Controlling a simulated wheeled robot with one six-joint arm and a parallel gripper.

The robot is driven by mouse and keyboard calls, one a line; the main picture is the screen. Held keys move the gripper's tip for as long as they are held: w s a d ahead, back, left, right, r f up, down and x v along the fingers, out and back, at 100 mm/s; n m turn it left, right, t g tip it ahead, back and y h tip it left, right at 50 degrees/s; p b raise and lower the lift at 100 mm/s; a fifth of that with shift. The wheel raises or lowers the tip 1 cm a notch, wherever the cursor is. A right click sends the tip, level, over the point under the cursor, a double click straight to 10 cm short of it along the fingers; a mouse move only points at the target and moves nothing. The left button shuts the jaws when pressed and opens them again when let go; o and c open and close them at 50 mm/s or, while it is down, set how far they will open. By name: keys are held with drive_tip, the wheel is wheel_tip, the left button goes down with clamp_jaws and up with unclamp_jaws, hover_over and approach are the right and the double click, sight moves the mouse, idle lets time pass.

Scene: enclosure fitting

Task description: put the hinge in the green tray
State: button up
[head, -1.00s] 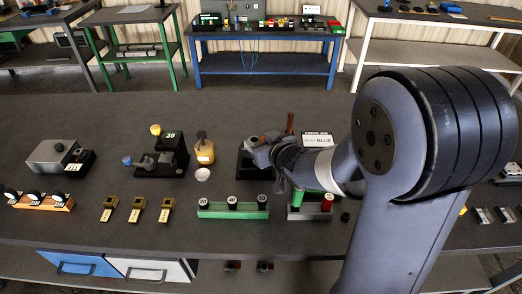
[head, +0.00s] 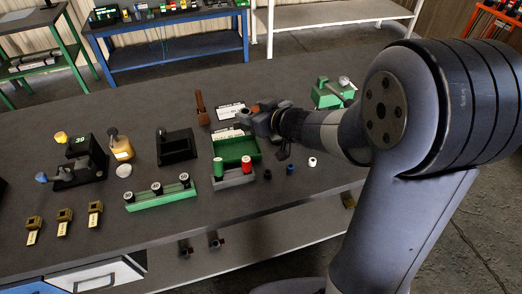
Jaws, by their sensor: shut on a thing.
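My gripper (head: 244,118) is above the bench and appears in the picture just beyond the tray's back edge, pointing left. It is shut on a small greyish thing, likely the hinge, mostly hidden by the fingers, so its shape is unclear. I cannot tell the gripper's exact height over the tray.
A grey block with red and green cylinders (head: 234,178) stands in front of the tray. A green rack (head: 160,195) and a black stand (head: 177,148) are to the left. A brown upright part (head: 202,108) stands behind. A green fixture (head: 333,94) is at the back right.

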wheel_tip(320, 180, down, 10)
drive_tip(key=b, duration=0.3)
drive_tip(key=shift+r, duration=0.25)
drive_tip(key=shift+f, duration=0.15)
drive_tip(key=o, duration=1.1)
drive_tip(key=shift+o, duration=0.2)
drive_tip(key=shift+r, duration=0.2)
drive_tip(key=p+v, duration=0.1)
drive_tip(key=v, duration=1.1)
drive_tip(key=shift+p, duration=0.4)
